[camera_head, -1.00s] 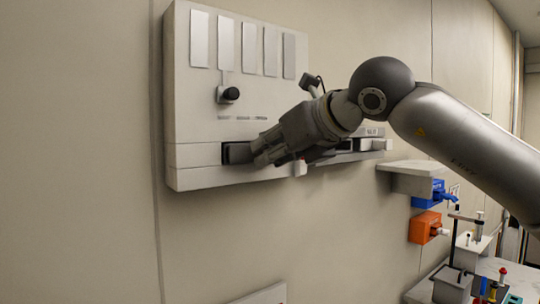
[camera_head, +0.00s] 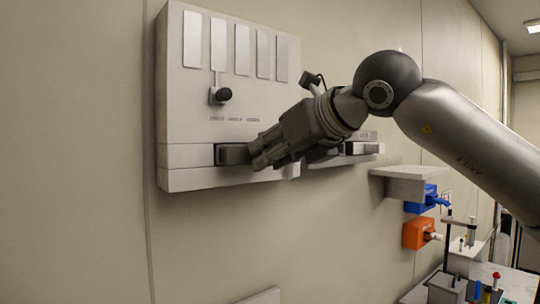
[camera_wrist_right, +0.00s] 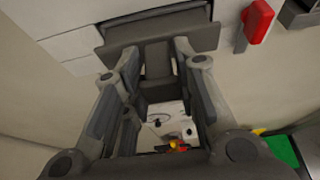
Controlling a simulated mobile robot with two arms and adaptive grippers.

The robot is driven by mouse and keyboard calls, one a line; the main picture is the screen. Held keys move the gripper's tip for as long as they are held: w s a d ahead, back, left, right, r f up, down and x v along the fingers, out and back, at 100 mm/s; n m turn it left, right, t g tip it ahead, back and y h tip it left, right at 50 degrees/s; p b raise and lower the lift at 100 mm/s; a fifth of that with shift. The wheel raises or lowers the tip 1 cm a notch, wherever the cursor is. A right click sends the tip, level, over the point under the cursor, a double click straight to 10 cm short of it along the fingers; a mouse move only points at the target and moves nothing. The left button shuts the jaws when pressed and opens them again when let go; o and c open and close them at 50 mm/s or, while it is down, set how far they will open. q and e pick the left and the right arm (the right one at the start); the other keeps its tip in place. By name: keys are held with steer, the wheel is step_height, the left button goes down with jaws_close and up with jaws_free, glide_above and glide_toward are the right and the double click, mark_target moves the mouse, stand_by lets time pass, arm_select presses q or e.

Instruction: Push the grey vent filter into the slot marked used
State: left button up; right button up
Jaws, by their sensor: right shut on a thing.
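My right gripper (camera_head: 258,158) is at the lower strip of the wall panel (camera_head: 178,80), just right of a dark rectangular piece (camera_head: 231,154) set in that strip. In the right wrist view its two fingers (camera_wrist_right: 160,85) are on either side of a dark grey block (camera_wrist_right: 157,60), which looks like the grey vent filter. The block meets a wide grey bar (camera_wrist_right: 200,38) at the panel. I cannot tell how deep the block sits. The fingers hide it in the head view. No label reading "used" is legible. My left gripper is out of view.
A black knob (camera_head: 223,95) sticks out of the panel above the gripper. A grey wall shelf (camera_head: 402,172), a blue holder (camera_head: 420,199) and an orange holder (camera_head: 419,233) are lower right. A bench with small equipment stands below them.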

steer(key=shift+s+d+b, duration=0.35)
steer(key=shift+s+b, duration=0.05)
steer(key=shift+s, duration=0.1)
steer(key=shift+s+d, duration=0.1)
steer(key=shift+s, duration=0.05)
steer(key=shift+s+d+b, duration=0.35)
steer(key=shift+s+b, duration=0.1)
steer(key=shift+b, duration=0.1)
steer(key=shift+s+d+b, duration=0.15)
steer(key=shift+s+b, duration=0.05)
steer(key=shift+b, duration=0.1)
steer(key=shift+s+d, duration=0.25)
steer(key=shift+s, duration=0.1)
steer(key=shift+s+d+b, duration=0.45)
steer(key=shift+s+b, duration=0.05)
steer(key=shift+s, duration=0.15)
steer(key=shift+s+d+b, duration=0.45)
steer(key=shift+s, duration=0.15)
